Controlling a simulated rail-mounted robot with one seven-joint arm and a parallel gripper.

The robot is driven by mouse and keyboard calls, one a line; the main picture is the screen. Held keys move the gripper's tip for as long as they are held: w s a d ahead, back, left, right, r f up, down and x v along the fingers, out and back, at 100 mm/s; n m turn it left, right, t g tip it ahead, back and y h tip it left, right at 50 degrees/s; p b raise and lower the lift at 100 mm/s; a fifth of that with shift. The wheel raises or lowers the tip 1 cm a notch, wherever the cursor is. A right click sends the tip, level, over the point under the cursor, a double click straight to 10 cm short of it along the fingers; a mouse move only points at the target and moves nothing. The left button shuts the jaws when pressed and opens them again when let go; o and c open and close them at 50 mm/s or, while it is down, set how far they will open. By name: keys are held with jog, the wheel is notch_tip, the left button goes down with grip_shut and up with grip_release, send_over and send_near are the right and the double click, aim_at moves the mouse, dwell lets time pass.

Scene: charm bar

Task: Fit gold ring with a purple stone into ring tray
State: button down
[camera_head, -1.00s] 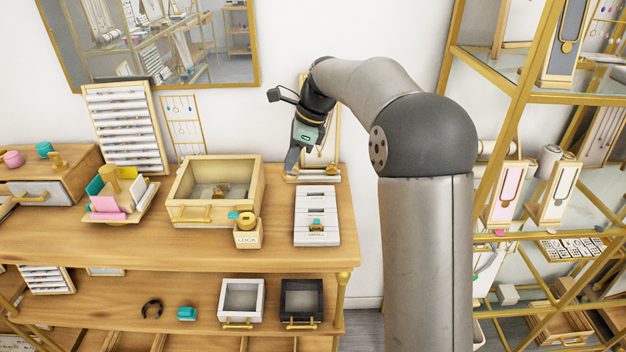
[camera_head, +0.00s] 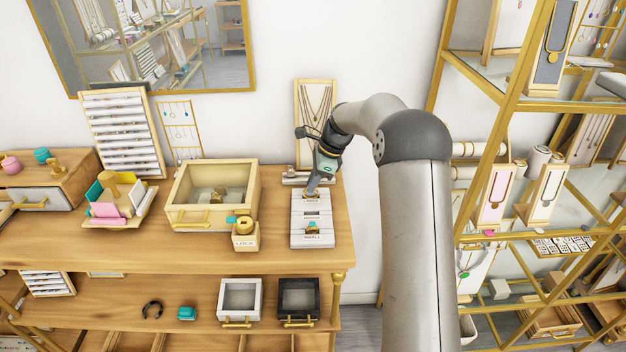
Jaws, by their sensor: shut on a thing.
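The white ring tray (camera_head: 297,238) lies near the right end of the wooden counter, with slots and small labels running from back to front. A ring with a teal stone (camera_head: 311,226) sits in its front slot. My gripper (camera_head: 311,193) points down at the back slot of the tray, its fingertips at or just above the tray surface. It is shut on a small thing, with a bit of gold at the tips. The purple stone cannot be made out. I cannot tell whether the ring touches the slot.
A gold-framed shelf (camera_head: 500,130) stands right of my arm. The counter's front strip is clear.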

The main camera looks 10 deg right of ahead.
jog(key=shift+f, duration=0.15)
jog(key=c, duration=1.4)
grip_release()
jog(key=shift+c, duration=0.2)
jog(key=shift+r, duration=0.2)
